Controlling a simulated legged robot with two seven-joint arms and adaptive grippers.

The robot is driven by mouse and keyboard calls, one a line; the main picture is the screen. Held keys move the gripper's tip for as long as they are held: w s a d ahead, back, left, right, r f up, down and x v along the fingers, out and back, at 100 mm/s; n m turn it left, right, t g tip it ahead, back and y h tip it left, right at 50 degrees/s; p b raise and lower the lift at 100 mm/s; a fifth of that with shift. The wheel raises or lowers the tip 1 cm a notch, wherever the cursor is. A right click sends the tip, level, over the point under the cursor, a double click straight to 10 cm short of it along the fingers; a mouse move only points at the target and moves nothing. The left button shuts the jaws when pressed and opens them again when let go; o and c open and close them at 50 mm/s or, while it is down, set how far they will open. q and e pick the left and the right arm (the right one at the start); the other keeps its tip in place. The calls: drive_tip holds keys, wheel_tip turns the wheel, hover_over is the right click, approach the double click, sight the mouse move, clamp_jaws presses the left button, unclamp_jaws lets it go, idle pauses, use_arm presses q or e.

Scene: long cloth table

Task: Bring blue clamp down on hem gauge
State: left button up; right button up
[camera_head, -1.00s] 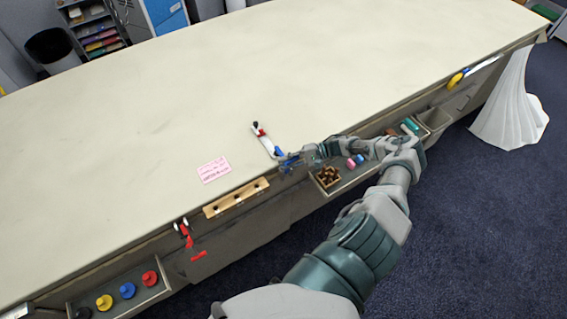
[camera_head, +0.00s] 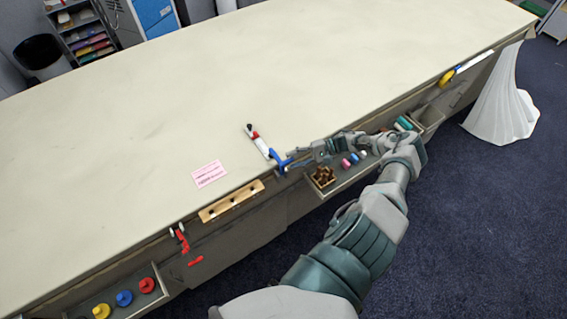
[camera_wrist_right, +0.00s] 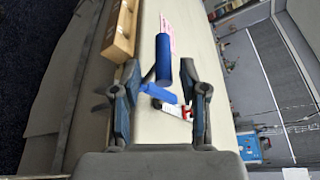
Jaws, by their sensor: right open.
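The blue clamp (camera_head: 281,163) is at the table's front edge, left of my right gripper. Its blue round handle (camera_wrist_right: 163,58) points away between my fingers in the right wrist view. The hem gauge (camera_head: 261,144), white with a red part and a dark end, lies on the table top beside the clamp, its near end by the blue part. Whether clamp and gauge touch I cannot tell. My right gripper (camera_head: 298,162) is open, fingers on either side of the handle. My left gripper is out of view.
A wooden block with holes (camera_head: 232,201) and a red clamp (camera_head: 181,238) are along the front edge to the left. A pink card (camera_head: 209,174) lies on the table (camera_head: 130,130). An open drawer with spools and a wooden box (camera_head: 323,177) is below my right arm.

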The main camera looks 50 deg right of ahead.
drive_tip(key=v, duration=0.6)
drive_tip(key=shift+d+f, duration=0.15)
drive_tip(key=shift+d, duration=0.25)
drive_tip(key=shift+a, duration=0.1)
